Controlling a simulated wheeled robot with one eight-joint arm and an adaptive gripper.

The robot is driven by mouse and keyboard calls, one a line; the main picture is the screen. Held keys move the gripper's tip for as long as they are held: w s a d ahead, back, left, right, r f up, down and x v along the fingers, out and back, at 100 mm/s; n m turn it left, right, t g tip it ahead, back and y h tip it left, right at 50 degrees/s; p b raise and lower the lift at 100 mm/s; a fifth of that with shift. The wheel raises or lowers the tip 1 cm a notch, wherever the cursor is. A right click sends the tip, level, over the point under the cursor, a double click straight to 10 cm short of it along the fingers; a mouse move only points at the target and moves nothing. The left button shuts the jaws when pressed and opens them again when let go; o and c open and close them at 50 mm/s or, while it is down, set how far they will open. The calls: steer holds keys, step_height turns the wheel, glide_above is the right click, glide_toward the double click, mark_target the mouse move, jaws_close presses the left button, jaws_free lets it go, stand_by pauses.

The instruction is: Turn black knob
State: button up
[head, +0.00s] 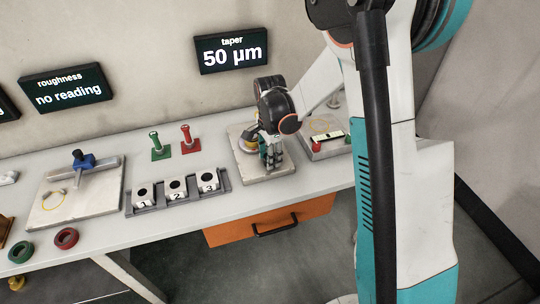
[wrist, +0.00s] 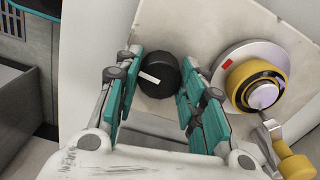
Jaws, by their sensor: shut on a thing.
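The black knob (wrist: 160,76), with a white mark on its face, sits on a pale plate (wrist: 205,20) in the wrist view. My gripper (wrist: 163,84) has its teal fingers on either side of the knob and is shut on it. The white mark points to the left and slightly up. In the head view my gripper (head: 270,153) is down at the fixture plate (head: 263,176) on the bench, and it hides the knob there. A yellow and black round part (wrist: 256,86) on a silver disc with a red mark lies right of the knob.
A display (head: 231,50) reads taper 50 µm; another (head: 66,88) reads roughness no reading. Left of my gripper stand a numbered rack (head: 178,192) and green (head: 160,150) and red (head: 189,143) posts. A second plate (head: 327,146) is close on the right. An orange drawer (head: 268,222) hangs below.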

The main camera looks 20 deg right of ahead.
steer(key=shift+m, duration=0.4)
steer(key=o, duration=1)
steer(key=shift+o, duration=0.2)
steer(key=shift+r, duration=0.1)
step_height(320, 180, up, 12)
